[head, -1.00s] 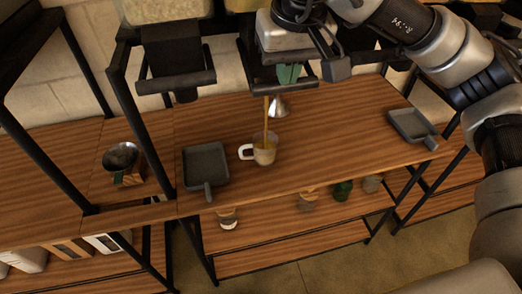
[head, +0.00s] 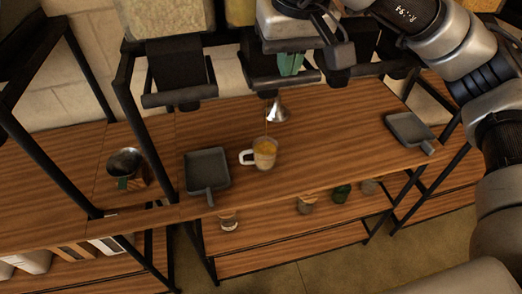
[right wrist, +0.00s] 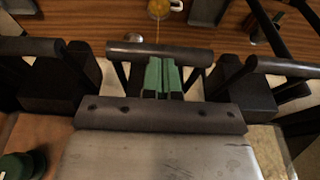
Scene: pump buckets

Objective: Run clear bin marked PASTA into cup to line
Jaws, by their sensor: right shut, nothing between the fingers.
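A clear cup with a white handle (head: 265,155) stands on the wooden counter below the middle dispenser and holds golden contents. It also shows in the right wrist view (right wrist: 160,8). A thin golden stream (right wrist: 157,32) runs down toward it. My right gripper (head: 290,65), with green fingers (right wrist: 162,78), is shut and empty at the middle dispenser's dark bar (right wrist: 160,53). Whether it touches the bar is unclear. My gripper and arm hide much of this dispenser. No PASTA label is readable, and the cup's line cannot be made out. My left gripper is not in view.
A grey scoop tray (head: 207,172) lies left of the cup and another (head: 410,130) lies at the right. A metal funnel (head: 278,112) is behind the cup. Several small items sit on the lower shelf.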

